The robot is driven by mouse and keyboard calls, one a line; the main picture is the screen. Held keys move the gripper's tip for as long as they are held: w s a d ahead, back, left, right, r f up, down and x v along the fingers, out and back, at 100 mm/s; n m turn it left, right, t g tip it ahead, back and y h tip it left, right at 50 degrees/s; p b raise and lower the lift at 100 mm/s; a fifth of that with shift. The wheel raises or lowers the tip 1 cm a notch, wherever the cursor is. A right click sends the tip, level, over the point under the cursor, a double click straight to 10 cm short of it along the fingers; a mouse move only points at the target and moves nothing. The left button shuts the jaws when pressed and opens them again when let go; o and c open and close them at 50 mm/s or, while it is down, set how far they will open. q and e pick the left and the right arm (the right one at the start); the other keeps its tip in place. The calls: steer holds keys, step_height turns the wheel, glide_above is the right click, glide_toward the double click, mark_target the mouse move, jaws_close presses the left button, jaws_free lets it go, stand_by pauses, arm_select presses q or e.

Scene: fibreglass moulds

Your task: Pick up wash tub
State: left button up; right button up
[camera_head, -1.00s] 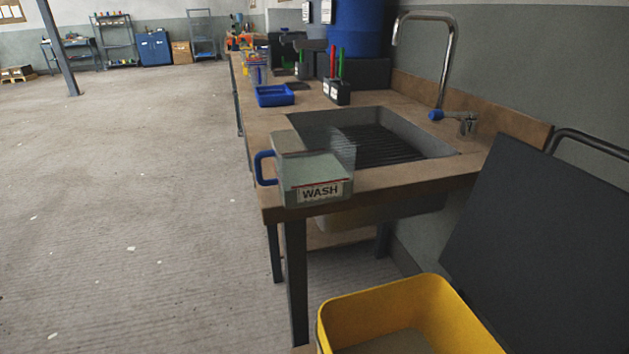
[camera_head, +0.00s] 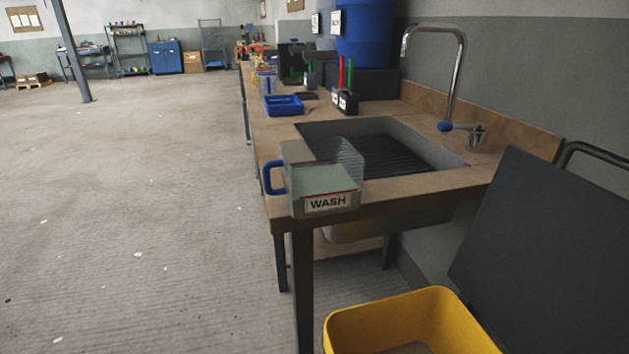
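The wash tub (camera_head: 322,184) is a see-through box with pale greenish contents and a white label reading WASH on its front. It stands upright on the near left corner of the wooden sink bench (camera_head: 410,190). A blue handle (camera_head: 271,178) sticks out from its left side. Neither of my grippers is in view.
A sink (camera_head: 390,150) with a tall tap (camera_head: 457,75) is right behind the tub. A blue tray (camera_head: 283,105) and black bottles (camera_head: 345,102) stand farther back. A yellow bin (camera_head: 400,312) and a dark panel (camera_head: 545,250) are at the near right. The floor (camera_head: 130,220) at left is open.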

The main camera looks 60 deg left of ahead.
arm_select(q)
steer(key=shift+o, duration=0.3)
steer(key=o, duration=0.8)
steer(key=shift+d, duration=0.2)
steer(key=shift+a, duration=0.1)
